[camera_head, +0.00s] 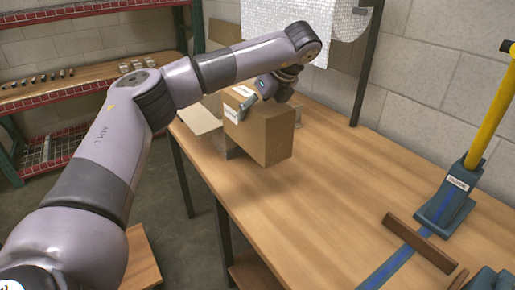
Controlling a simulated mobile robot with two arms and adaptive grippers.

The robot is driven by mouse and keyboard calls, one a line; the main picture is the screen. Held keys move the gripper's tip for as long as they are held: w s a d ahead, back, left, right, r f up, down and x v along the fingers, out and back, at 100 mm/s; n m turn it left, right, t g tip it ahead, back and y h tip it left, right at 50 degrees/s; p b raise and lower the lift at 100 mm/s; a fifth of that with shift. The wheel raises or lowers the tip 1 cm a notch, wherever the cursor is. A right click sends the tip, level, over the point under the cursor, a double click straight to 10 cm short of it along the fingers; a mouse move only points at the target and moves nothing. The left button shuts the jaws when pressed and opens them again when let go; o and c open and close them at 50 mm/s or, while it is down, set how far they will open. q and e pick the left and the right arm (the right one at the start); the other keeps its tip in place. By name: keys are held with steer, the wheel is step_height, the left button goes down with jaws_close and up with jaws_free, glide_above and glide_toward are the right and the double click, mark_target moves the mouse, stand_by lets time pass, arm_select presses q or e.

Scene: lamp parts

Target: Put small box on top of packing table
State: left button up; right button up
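A brown cardboard box (268,136) with white labels stands upright on the wooden packing table (330,185), near its far left part. My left arm comes in from the left and reaches over the table. My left gripper (262,95) is at the top of the box, with a finger by the upper edge of its labelled side. The far finger is hidden, so I cannot tell whether it grips the box. My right gripper is out of view.
Open cardboard flaps (198,117) lie behind the box at the table's left edge. A blue stand with a yellow handle (492,105) and a brown bar (421,242) are at the right. Bubble wrap (345,22) hangs behind. The table's middle is clear. Shelving (85,77) stands left.

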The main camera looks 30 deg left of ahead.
mark_target(276, 130)
arm_select(q)
step_height(276, 130, down, 14)
steer(key=p, duration=0.1)
steer(key=shift+r+p, duration=0.25)
steer(key=shift+p, duration=0.05)
steer(key=o, duration=2)
steer(key=b+v, duration=0.2)
steer(key=v, duration=1)
